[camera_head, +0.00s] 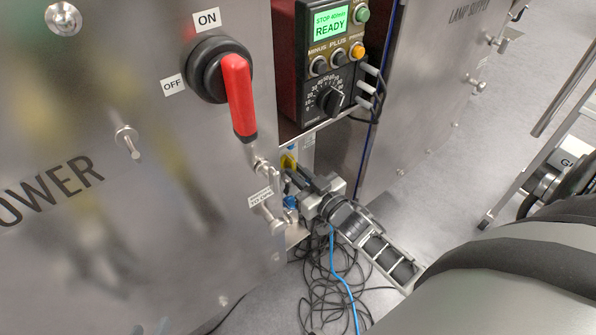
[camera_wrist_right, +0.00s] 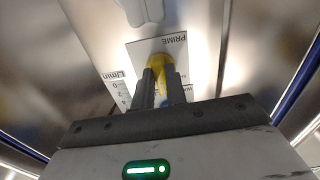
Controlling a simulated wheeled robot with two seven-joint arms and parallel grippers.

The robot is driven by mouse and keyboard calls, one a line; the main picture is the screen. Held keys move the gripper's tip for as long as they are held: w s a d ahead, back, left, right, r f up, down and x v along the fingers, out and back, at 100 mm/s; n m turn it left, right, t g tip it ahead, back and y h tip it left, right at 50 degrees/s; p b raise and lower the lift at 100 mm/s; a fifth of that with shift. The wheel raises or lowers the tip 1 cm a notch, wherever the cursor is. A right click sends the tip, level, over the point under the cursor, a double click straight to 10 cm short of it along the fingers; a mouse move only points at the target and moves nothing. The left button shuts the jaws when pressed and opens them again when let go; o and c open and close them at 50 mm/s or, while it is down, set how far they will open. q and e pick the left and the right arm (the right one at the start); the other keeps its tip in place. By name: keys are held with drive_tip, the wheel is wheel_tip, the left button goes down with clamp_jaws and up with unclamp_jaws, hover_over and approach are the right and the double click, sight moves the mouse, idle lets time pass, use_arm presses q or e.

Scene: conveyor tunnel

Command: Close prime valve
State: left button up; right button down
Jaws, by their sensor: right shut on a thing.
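The prime valve shows as a small yellow handle (camera_head: 289,161) on the metal panel, below the control box. In the right wrist view the yellow handle (camera_wrist_right: 158,62) is beside a plate marked PRIME (camera_wrist_right: 180,42). My right gripper (camera_head: 291,179) reaches in from the lower right. In its wrist view the two dark fingers (camera_wrist_right: 161,90) are shut on the yellow handle, one on each side. The fingers hide the handle's lower part. My left gripper is in neither view.
A red switch lever (camera_head: 238,95) sticks out at the upper left. A control box (camera_head: 330,60) reading READY hangs above the gripper. A blue cable (camera_head: 341,275) and loose black cables (camera_head: 318,300) lie below it. Open floor lies to the right.

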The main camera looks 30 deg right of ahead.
drive_tip(key=shift+n, duration=1)
drive_tip(key=n, duration=0.3)
drive_tip(key=shift+d, duration=0.15)
use_arm(q)
drive_tip(key=shift+s+a+r, duration=0.1)
drive_tip(key=shift+a+r, duration=0.1)
drive_tip(key=shift+r, duration=0.25)
use_arm(e)
drive_tip(key=shift+r+n, duration=0.1)
drive_tip(key=shift+n, duration=1.7)
use_arm(q)
drive_tip(key=shift+s, duration=0.1)
use_arm(e)
drive_tip(key=c, duration=1.4)
unclamp_jaws()
drive_tip(key=shift+c, duration=0.2)
drive_tip(key=shift+s, duration=0.1)
